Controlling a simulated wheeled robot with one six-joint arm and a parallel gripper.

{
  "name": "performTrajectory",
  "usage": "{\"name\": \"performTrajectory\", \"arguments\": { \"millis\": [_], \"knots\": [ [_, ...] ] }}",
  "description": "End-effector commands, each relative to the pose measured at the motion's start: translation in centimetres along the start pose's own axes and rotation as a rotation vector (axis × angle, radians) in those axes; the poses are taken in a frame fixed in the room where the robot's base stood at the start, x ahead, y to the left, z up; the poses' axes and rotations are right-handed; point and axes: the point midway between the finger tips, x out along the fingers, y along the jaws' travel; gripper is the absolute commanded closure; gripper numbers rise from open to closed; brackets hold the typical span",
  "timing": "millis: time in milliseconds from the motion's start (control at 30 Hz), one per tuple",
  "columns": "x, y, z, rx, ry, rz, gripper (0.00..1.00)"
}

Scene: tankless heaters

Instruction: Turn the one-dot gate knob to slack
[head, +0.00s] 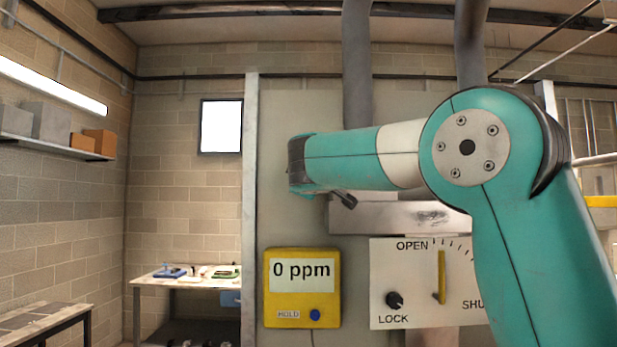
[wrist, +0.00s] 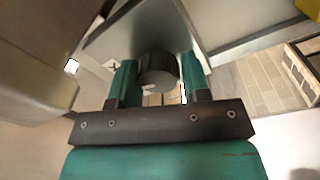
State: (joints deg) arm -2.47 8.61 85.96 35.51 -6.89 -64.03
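In the wrist view a dark round knob (wrist: 158,70) with a small white mark on its lower edge stands out from a grey metal surface (wrist: 135,28). My gripper (wrist: 159,75) has its two teal fingers on either side of this knob, very close to it. I cannot tell whether both fingers touch it. No dot marking is readable, so I cannot tell whether it is the one-dot gate knob. A small white plate with a dark mark (wrist: 112,66) sits to its left. In the head view my arm hides the knob, and my fingers cannot be made out clearly.
Below my arm in the head view are a yellow meter (head: 302,318) reading 0 ppm and a white panel (head: 420,310) with a yellow lever (head: 441,275) and a black LOCK knob (head: 394,300). A cluttered workbench (head: 165,281) stands at the back left.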

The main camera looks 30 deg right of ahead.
Motion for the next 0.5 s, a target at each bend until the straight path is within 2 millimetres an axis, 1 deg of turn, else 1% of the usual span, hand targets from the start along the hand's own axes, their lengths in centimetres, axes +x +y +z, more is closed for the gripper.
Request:
{"name": "performTrajectory", "arguments": {
  "millis": [233,333,433,500],
  "knots": [
    [0.0,0.0,0.0,0.001,0.001,0.001,0.53],
    [-0.3,0.0,-0.1,0.002,0.002,0.001,0.53],
    [-1.3,-0.2,0.0,0.003,0.004,0.002,0.53],
    [-2.6,-0.3,0.0,0.004,0.006,0.002,0.53]
  ]
}}
